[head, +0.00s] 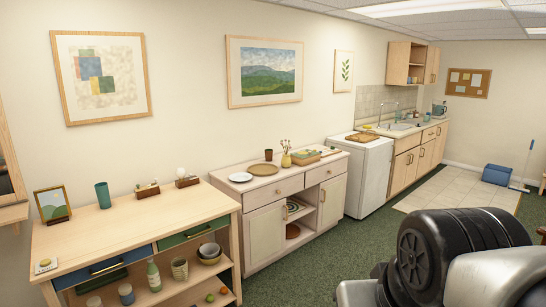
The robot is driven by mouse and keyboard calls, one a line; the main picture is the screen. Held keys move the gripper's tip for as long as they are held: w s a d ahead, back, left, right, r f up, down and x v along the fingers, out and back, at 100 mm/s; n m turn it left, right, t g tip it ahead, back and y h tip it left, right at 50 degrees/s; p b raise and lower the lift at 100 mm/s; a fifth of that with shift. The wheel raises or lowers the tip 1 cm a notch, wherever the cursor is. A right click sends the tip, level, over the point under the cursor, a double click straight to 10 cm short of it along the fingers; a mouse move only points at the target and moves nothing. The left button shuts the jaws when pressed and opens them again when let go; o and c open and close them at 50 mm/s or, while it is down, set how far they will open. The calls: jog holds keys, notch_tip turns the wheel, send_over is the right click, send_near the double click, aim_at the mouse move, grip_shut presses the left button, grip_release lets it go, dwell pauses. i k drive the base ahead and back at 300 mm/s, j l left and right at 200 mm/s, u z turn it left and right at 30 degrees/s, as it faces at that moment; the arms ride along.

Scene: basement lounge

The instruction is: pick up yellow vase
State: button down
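The yellow vase (286,160) stands upright on the pale wooden sideboard (257,219), near the middle of its top and towards the back. It is small, with a few thin sprigs rising from its neck. Part of my arm, dark and grey, fills the lower right corner. My gripper is not in view, and nothing shows it near the vase.
Left of the vase are a round tan plate (262,169), a white plate (240,177) and a small brown cup (268,154). A wooden box (305,157) stands close to its right. A wooden console (140,231) stands left. Green carpet lies in front.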

aim_at(286, 162)
jog(key=i+l+z, duration=0.1)
jog(key=i+z, duration=0.15)
jog(key=i, duration=0.2)
jog(key=i+z, duration=0.2)
jog(key=i, duration=3.05)
jog(key=i+u, duration=0.15)
jog(key=i, duration=0.35)
jog(key=i+l+u, duration=0.15)
jog(key=i, duration=0.35)
jog(key=i+l+u, duration=0.2)
jog(key=i, duration=0.3)
jog(key=i+l+u, duration=0.2)
jog(key=i+u, duration=0.2)
jog(key=i+l+u, duration=0.4)
